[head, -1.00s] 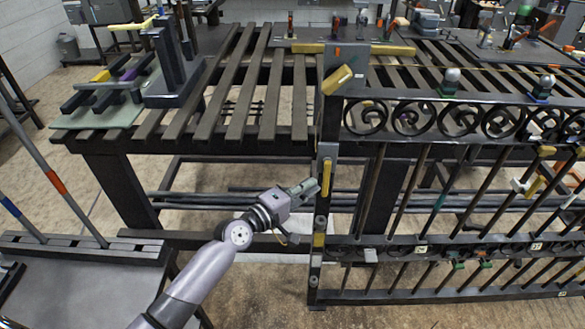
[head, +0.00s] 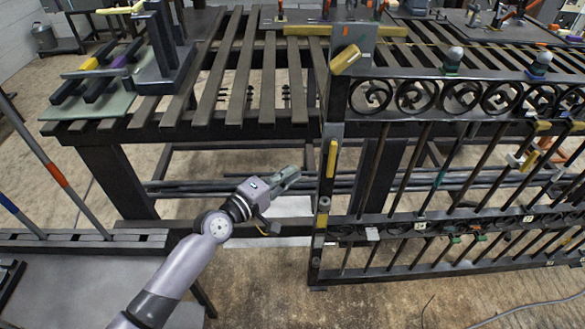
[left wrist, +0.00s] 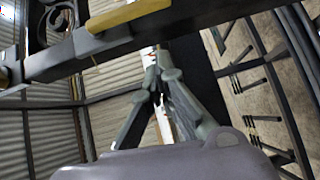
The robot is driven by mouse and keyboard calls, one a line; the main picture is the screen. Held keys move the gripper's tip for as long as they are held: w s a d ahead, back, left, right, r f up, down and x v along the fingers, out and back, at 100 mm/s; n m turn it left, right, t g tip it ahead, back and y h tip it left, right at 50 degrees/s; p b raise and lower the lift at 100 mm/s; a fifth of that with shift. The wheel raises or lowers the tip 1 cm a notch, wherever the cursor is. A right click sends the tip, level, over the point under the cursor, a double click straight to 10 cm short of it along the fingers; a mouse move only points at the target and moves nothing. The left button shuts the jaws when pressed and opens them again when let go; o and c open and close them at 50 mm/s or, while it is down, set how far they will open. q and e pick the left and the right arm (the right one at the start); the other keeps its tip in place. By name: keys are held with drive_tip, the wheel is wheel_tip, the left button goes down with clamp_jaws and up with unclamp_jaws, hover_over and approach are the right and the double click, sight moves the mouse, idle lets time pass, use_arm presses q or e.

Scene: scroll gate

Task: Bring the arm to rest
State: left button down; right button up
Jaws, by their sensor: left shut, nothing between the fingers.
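My left gripper (head: 292,171) is shut and empty. It is in the middle of the head view, in front of the slatted table and a short gap left of the gate's end post (head: 328,180). In the left wrist view the shut fingers (left wrist: 160,68) point up the picture, below a dark bar with a yellow handle (left wrist: 128,15). My left arm (head: 185,270) reaches in from the bottom left. My right gripper is not in either view.
The scroll gate (head: 450,96) with long bars fills the right side. The slatted table (head: 240,75) stands behind, with a dark fixture (head: 165,50) at its left. A rack (head: 80,240) with upright rods is at the lower left. Bare floor shows at the bottom middle.

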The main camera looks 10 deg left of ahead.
use_arm(q)
drive_tip(key=b+v, duration=0.1)
drive_tip(key=v, duration=0.5)
drive_tip(key=s+a+f+m+g+y, duration=0.1)
drive_tip(key=a+f+y, duration=0.15)
drive_tip(key=f, duration=0.75)
drive_tip(key=s+a+f+m+g+y, duration=0.1)
drive_tip(key=s+a+f+g+y, duration=0.15)
drive_tip(key=f, duration=0.75)
drive_tip(key=s+a+f+m+g+y+p, duration=0.1)
drive_tip(key=s+f+m, duration=0.1)
drive_tip(key=s+f, duration=0.45)
drive_tip(key=s+a+f+m+g+y+p, duration=0.1)
drive_tip(key=s+a+f+g, duration=0.15)
drive_tip(key=f, duration=0.65)
drive_tip(key=s+d+f+m+g, duration=0.1)
drive_tip(key=s+f, duration=0.4)
drive_tip(key=s, duration=0.5)
drive_tip(key=s+d+f+m+g+y, duration=0.1)
drive_tip(key=s+f+m+g, duration=0.2)
drive_tip(key=s, duration=0.8)
drive_tip(key=s+d+f+m+g+p, duration=0.1)
drive_tip(key=s+f+m+g, duration=0.2)
drive_tip(key=s+f, duration=0.6)
drive_tip(key=shift+s+m, duration=1)
drive_tip(key=shift+s, duration=0.25)
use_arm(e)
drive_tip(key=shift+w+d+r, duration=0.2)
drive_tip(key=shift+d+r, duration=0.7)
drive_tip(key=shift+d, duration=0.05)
